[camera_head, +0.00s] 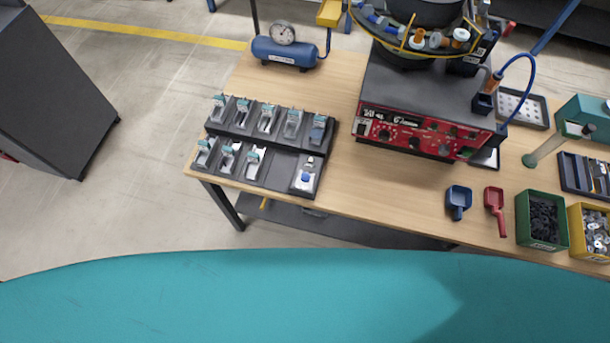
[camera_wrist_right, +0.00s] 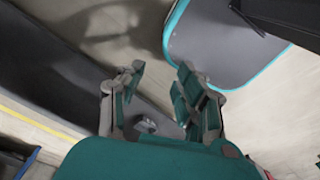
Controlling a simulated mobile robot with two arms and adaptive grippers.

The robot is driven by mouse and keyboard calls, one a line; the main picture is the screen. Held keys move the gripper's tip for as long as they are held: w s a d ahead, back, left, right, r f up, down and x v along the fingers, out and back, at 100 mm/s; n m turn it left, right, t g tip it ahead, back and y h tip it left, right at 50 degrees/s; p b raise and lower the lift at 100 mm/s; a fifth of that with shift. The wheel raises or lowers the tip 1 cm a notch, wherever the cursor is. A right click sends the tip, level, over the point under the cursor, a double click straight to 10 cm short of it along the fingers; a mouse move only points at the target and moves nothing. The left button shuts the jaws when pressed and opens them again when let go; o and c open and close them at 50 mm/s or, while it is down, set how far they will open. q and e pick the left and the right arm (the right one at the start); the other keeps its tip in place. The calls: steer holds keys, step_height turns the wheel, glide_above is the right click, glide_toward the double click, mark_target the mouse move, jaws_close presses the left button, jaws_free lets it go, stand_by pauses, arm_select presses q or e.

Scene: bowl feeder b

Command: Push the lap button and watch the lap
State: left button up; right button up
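The bowl feeder (camera_head: 410,75) stands at the back of the wooden table, with a bowl on top of a dark box. A red control panel (camera_head: 415,133) with displays, knobs and buttons faces the front of the table. The labels are too small to read, so I cannot tell which button is the lap button. My right gripper (camera_wrist_right: 160,68) shows in the right wrist view with its two fingers apart and nothing between them. It is away from the feeder, which does not show in that view. My left gripper is in neither view.
A black rack (camera_head: 272,146) with several small fixtures sits at the table's left. A blue air tank (camera_head: 285,52) with a gauge stands behind it. Blue (camera_head: 458,200) and red (camera_head: 495,207) scoops and green (camera_head: 540,220) and yellow (camera_head: 592,232) bins lie right. Bare wood (camera_head: 385,190) shows before the panel.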

jaws_close()
stand_by(1.2)
